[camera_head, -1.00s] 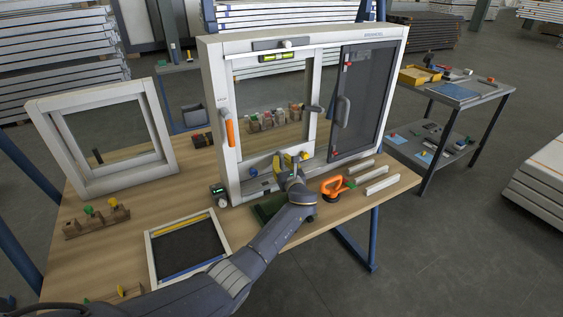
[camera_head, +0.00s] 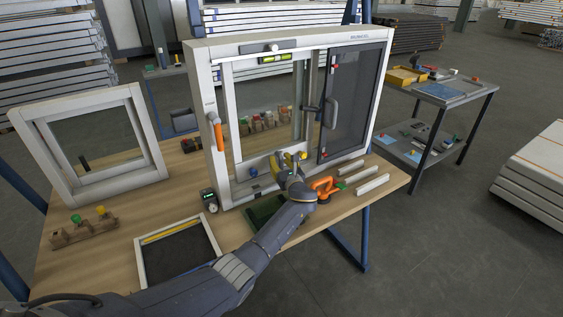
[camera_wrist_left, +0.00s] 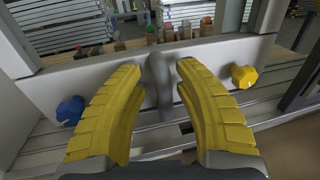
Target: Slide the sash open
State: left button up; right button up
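A white window frame (camera_head: 201,120) stands upright on the wooden bench. Its pale sliding sash (camera_head: 229,120) carries a grey lever (camera_head: 312,108) on its right stile, close to a dark mesh panel (camera_head: 352,105). A blue knob (camera_wrist_left: 71,110) and a yellow knob (camera_wrist_left: 244,77) flank a grey upright handle (camera_wrist_left: 157,80) at the sash bottom. My left gripper (camera_head: 292,163) is at this bottom rail. In the left wrist view, its yellow fingers (camera_wrist_left: 159,68) stand either side of the handle, with narrow gaps showing; the gripper looks open. My right gripper is out of view.
An orange suction lifter (camera_head: 324,187) and white strips (camera_head: 372,185) lie right of my left gripper. A dark tray (camera_head: 145,262) and a smaller frame (camera_head: 147,130) are at left. An orange handle (camera_head: 219,134) sits on the left jamb. A side table (camera_head: 460,98) stands at right.

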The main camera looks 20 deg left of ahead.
pick_arm(q)
jog(key=shift+o, duration=0.6)
jog(key=shift+d, duration=0.1)
jog(key=shift+s+d, duration=0.15)
jog(key=shift+s, duration=0.05)
jog(key=v, duration=1.1)
jog(key=shift+s, duration=0.25)
jog(key=shift+o, duration=0.2)
